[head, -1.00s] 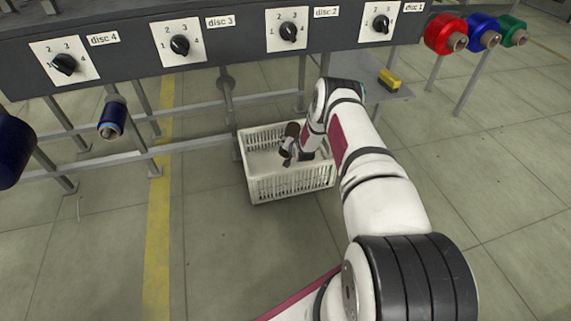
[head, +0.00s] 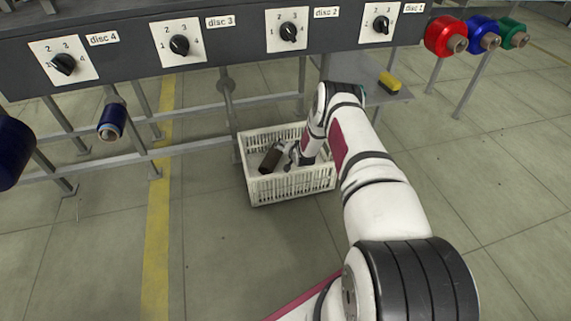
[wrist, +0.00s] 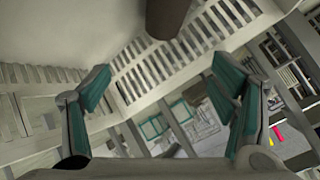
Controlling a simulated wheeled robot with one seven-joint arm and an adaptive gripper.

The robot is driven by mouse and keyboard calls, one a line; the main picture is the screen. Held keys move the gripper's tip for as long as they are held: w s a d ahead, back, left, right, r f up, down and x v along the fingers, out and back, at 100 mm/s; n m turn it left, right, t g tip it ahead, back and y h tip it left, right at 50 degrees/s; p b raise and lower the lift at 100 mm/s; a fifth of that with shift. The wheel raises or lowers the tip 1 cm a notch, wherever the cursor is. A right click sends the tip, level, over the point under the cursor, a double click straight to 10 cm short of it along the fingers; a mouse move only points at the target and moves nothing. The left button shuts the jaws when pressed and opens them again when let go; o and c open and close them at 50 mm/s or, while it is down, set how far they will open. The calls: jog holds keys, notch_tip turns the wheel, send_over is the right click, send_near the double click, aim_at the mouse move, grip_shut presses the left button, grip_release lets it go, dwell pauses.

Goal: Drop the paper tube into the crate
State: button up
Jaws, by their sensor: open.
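The brown paper tube (head: 269,161) is inside the white slatted crate (head: 290,187), tilted, left of my gripper (head: 291,157). I cannot tell whether it rests fully on the crate floor. In the wrist view the tube (wrist: 166,16) shows at the top edge, beyond the fingertips and apart from them. My gripper (wrist: 162,90) is open and empty, with its two teal-padded fingers wide apart. It is low over the crate, and the crate's slatted walls (wrist: 180,62) show behind it.
The machine front with several dials (head: 180,45) runs above the crate. A dark blue bobbin (head: 112,121) is at the left. Red (head: 442,35), blue and green bobbins are at the right. A yellow block (head: 389,82) lies on a grey shelf. Floor in front is clear.

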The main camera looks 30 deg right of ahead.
jog(key=v, duration=1.1)
jog(key=shift+s+r, duration=0.15)
jog(key=shift+s, duration=0.05)
jog(key=shift+a, duration=0.1)
